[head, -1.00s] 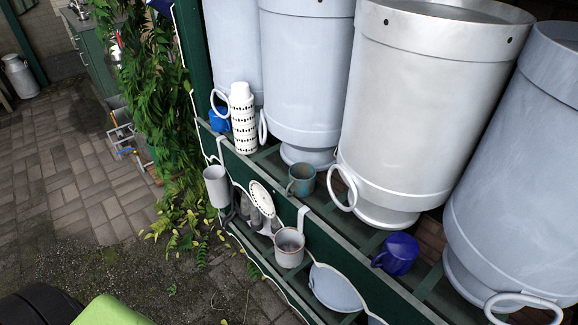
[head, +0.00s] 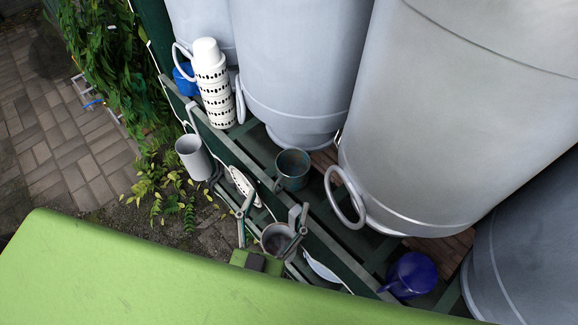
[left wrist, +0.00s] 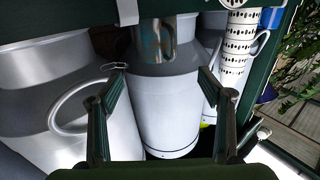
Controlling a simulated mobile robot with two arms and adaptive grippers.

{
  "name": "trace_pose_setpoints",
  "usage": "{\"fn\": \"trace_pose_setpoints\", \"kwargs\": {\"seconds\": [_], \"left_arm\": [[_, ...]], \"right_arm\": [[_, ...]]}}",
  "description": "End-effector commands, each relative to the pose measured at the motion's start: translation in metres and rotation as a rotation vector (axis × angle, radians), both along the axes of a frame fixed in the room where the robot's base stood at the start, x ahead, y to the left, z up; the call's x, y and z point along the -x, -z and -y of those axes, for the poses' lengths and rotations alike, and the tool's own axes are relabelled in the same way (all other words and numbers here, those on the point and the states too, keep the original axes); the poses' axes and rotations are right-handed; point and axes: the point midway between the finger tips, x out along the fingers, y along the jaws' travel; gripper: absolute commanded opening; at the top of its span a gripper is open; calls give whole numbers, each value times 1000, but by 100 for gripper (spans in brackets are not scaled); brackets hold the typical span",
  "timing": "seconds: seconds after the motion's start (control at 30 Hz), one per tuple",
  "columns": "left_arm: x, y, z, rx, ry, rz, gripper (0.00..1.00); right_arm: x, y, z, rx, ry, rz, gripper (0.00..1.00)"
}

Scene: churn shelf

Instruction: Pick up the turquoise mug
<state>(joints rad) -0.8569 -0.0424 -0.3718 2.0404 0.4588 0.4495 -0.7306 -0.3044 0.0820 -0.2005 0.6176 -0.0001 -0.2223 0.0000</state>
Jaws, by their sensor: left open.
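The turquoise mug (head: 292,170), worn and brownish, stands upright on the green slatted shelf between large metal churns. Its handle points toward the shelf's front edge. My left gripper (head: 276,203) is open and empty, on the near side of the mug and apart from it, over the hanging grey cup. In the left wrist view the mug (left wrist: 156,40) is at the top centre, beyond and between the open fingers of the gripper (left wrist: 160,84). My right gripper is in neither view.
Large churns (head: 290,70) stand close behind the mug. A stack of white patterned cups (head: 213,85) and a blue mug (head: 184,78) are to its left; a dark blue mug (head: 411,272) is to its right. A grey can (head: 193,157) and a cup (head: 274,238) hang along the front board.

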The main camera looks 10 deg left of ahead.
Motion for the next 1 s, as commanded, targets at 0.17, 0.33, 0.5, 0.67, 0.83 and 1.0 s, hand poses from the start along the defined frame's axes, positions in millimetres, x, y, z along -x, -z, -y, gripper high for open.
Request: {"fn": "trace_pose_setpoints", "kwargs": {"seconds": [0.17, 0.33, 0.5, 0.67, 0.83, 1.0], "left_arm": [[-37, -3, 1, 1, -1, 4, 72], [-55, -1, 2, 1, 1, 0, 72], [-67, -2, 3, 1, 0, 1, 72], [-91, -3, 8, 1, 2, 2, 72], [-108, 0, 7, 1, 1, -1, 72], [-109, 1, 7, 0, 1, -3, 72]], "right_arm": [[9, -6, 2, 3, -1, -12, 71], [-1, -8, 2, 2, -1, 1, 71], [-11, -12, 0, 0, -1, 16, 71], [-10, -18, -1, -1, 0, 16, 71], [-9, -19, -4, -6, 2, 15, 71], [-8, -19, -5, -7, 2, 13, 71]]}}
